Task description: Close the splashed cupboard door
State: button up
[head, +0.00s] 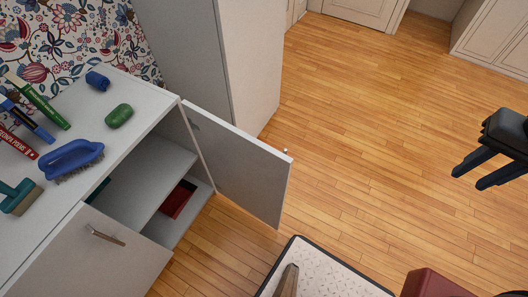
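The cupboard door (240,168) stands wide open, swung out from a white cupboard (160,105), with its free edge to the right. A small knob or handle tip (286,151) shows by its top right corner. I see no clear splash marks on the face turned to me; its other face is hidden. My gripper (468,179) is at the right edge of the head view, well to the right of the door and apart from it. Its two black fingers are apart with nothing between them.
The cupboard's interior shows a shelf (152,182) and a dark red item (177,199). A second door with a handle (104,236) looks shut. Brushes and several small things lie on top. A patterned cushion or mat (325,272) is below the door. Wood floor is clear between door and gripper.

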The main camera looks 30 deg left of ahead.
aim_at(252, 174)
jog(key=i, duration=2.2)
jog(key=u, duration=4.15)
jog(key=i, duration=0.5)
jog(key=z, duration=0.05)
jog(key=k, duration=0.7)
jog(key=z, duration=0.25)
